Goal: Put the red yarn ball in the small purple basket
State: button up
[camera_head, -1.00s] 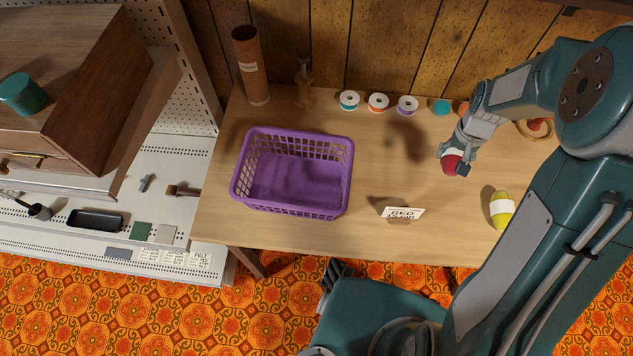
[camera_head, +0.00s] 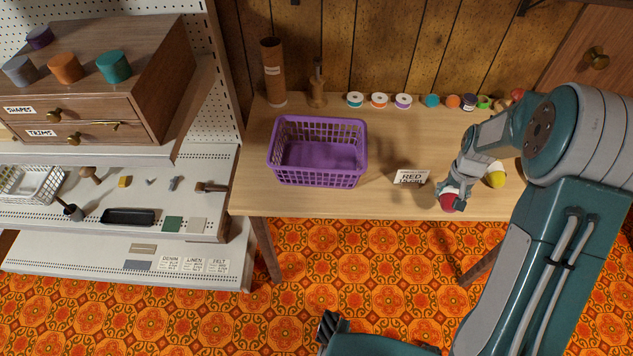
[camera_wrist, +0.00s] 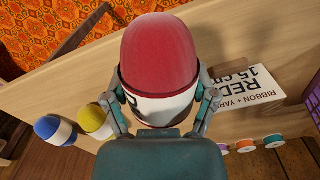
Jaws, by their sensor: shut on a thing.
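The red yarn ball (camera_head: 448,203), with a white and black label band, is held in my gripper (camera_head: 455,188). In the wrist view the red yarn ball (camera_wrist: 158,55) sits between both fingers of my gripper (camera_wrist: 165,100), which touch its sides. In the head view it is near the table's front edge; its height above the table is hard to tell. The small purple basket (camera_head: 318,178) stands upright on the table, well to the left of my gripper. Its visible inside is empty. Only a purple edge of it shows at the wrist view's right border.
A RED sign (camera_head: 411,177) stands between the basket and my gripper. A yellow yarn ball (camera_head: 496,180) is just right of my gripper; a blue one (camera_wrist: 55,130) shows in the wrist view. Spools, a cardboard tube (camera_head: 273,75) and a wooden stand (camera_head: 317,88) line the back.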

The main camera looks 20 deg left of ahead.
aim_at(303, 164)
jog(key=k+u, duration=0.1)
jog(key=u, duration=0.25)
jog(key=k+u, duration=0.15)
jog(key=u, duration=0.2)
jog(key=k+u, duration=0.1)
jog(key=u, duration=0.25)
